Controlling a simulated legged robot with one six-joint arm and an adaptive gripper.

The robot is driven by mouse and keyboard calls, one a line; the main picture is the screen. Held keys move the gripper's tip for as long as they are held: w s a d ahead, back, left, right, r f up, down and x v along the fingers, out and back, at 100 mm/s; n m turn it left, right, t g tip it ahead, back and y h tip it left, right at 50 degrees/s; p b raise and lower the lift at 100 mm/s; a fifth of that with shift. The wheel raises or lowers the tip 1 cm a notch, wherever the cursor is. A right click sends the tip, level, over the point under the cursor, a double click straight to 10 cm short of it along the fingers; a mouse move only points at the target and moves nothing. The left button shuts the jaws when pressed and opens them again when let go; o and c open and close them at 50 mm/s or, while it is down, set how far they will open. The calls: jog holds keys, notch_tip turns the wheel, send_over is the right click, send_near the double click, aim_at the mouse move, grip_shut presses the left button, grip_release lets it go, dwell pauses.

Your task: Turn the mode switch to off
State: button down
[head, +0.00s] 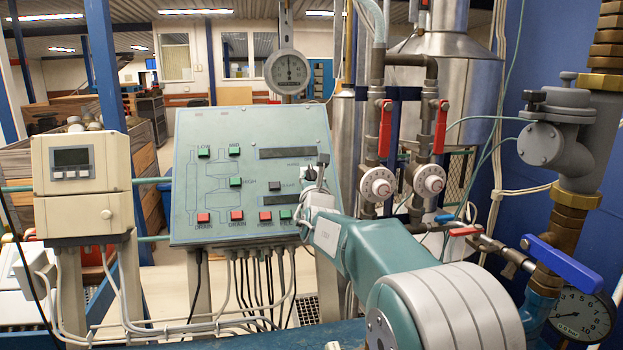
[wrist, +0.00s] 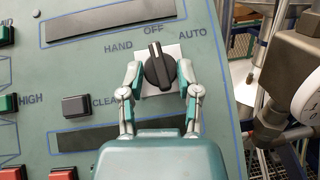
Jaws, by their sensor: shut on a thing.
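The mode switch (wrist: 158,70) is a black rotary knob on a pale square plate, on the green control panel (head: 250,130). In the wrist view its white pointer line points up at the OFF label, between HAND on the left and AUTO on the right. My gripper (wrist: 161,82) has one finger on each side of the knob and is shut on it. In the head view my gripper (head: 318,185) is at the panel's right edge, and my arm and fingers hide much of the switch.
Green and red push buttons (head: 237,216) cover the panel, and a grey CLEAR button (wrist: 76,106) lies left of my gripper. Pipes with red-handled valves (head: 385,128) and white dials stand close on the right. A beige meter box (head: 82,178) stands at left.

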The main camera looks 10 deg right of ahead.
jog(key=c, duration=0.7)
grip_release()
jog(key=shift+r, duration=0.35)
jog(key=shift+w+f, duration=0.1)
jog(key=shift+f, duration=0.05)
jog(key=s+a+f, duration=0.1)
jog(key=s+f, duration=0.1)
jog(key=s, duration=0.9)
jog(key=shift+s+a+f, duration=0.15)
jog(key=shift+s+a, duration=0.05)
jog(key=shift+s, duration=0.15)
